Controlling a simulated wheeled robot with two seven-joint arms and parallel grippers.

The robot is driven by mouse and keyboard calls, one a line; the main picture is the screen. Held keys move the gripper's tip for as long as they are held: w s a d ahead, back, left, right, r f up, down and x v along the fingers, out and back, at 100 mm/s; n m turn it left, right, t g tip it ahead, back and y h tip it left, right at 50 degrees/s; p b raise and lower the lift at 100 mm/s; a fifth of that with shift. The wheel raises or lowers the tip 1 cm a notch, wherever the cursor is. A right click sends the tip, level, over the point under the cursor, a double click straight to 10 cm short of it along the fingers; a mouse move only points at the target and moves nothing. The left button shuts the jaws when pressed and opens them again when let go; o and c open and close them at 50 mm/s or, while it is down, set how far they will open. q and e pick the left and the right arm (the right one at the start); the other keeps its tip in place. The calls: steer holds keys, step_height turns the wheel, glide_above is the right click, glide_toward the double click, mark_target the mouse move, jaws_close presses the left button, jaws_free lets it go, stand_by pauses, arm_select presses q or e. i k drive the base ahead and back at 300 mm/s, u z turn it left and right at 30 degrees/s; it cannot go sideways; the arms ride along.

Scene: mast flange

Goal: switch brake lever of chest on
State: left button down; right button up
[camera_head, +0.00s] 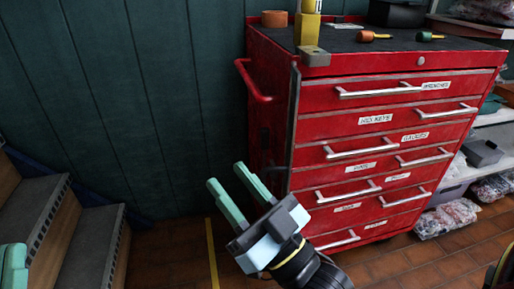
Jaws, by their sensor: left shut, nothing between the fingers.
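The red tool chest (275,120) stands right of centre, with several drawers on its front and a red side handle (252,80). I cannot make out its brake lever for certain; part of the chest's lower left is hidden behind my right gripper. My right gripper (237,190) is in front of that lower left corner, its two green fingers apart with nothing between them. My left gripper (13,265) shows only partly at the bottom left edge, its green fingers together and empty, far from the chest.
Wooden-sided steps (90,245) stand at the left against a dark green wall (140,100). On the chest top are a yellow upright piece (308,28), an orange roll (275,19) and tools. Shelves with bagged items (447,217) stand at right. Floor between steps and chest is open.

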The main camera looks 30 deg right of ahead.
mark_target(264, 132)
steer(key=i, duration=0.25)
steer(key=z, duration=1.65)
